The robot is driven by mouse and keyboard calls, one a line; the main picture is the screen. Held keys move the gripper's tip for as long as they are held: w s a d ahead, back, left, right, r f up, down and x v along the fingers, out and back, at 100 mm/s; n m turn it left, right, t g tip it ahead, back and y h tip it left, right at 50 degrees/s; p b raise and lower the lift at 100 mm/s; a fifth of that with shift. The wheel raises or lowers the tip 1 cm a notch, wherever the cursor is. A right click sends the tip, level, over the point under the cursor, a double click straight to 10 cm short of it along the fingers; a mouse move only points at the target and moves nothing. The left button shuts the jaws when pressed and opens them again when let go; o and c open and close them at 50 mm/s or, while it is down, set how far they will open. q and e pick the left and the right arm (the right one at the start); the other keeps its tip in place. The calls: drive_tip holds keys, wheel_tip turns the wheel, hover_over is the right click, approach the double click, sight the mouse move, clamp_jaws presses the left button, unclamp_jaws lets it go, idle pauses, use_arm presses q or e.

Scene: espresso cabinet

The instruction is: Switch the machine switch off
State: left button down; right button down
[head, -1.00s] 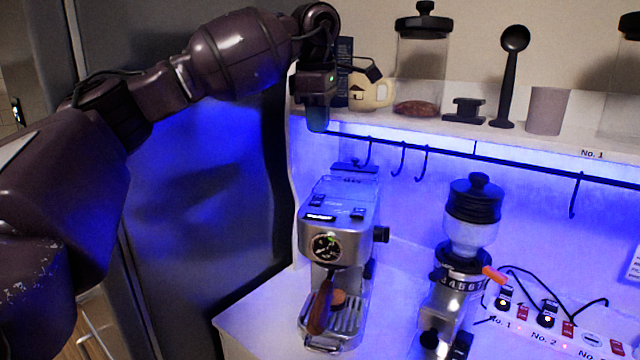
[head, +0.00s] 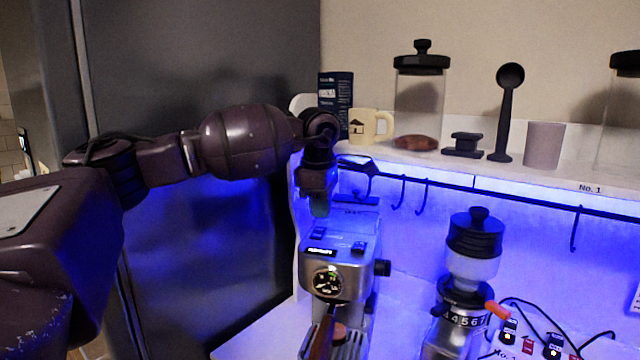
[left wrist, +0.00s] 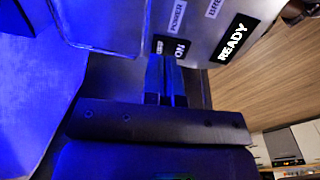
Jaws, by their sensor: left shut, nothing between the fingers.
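The espresso machine (head: 345,272) is silver, with a round gauge on its front and small dark switches on top, the left one (head: 318,233) and the right one (head: 358,248). A lit READY display (left wrist: 232,42) shows in the left wrist view, with a POWER label (left wrist: 178,15) and an ON marking (left wrist: 180,49) beside it. My left gripper (head: 320,212) points down just above the machine's top, near the left switch. Its closed fingers (left wrist: 166,75) reach toward the ON marking and hold nothing. I cannot tell whether they touch it. My right gripper is not in view.
A grinder (head: 465,285) stands right of the machine, with several small switches and cables beyond it. Above, a shelf holds a mug (head: 368,127), a jar (head: 421,100) and a cup (head: 543,144). Black hooks (head: 398,190) hang from a rail behind the machine.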

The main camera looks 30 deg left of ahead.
sight(320, 233)
use_arm(q)
drive_tip(key=shift+w+f, duration=0.15)
drive_tip(key=shift+f, duration=1.25)
drive_tip(key=shift+a+f, duration=0.1)
drive_tip(key=shift+f, duration=0.25)
drive_tip(key=shift+s, duration=0.2)
drive_tip(key=shift+s+d+r, duration=0.25)
drive_tip(key=shift+s, duration=0.3)
drive_tip(key=shift+w, duration=0.1)
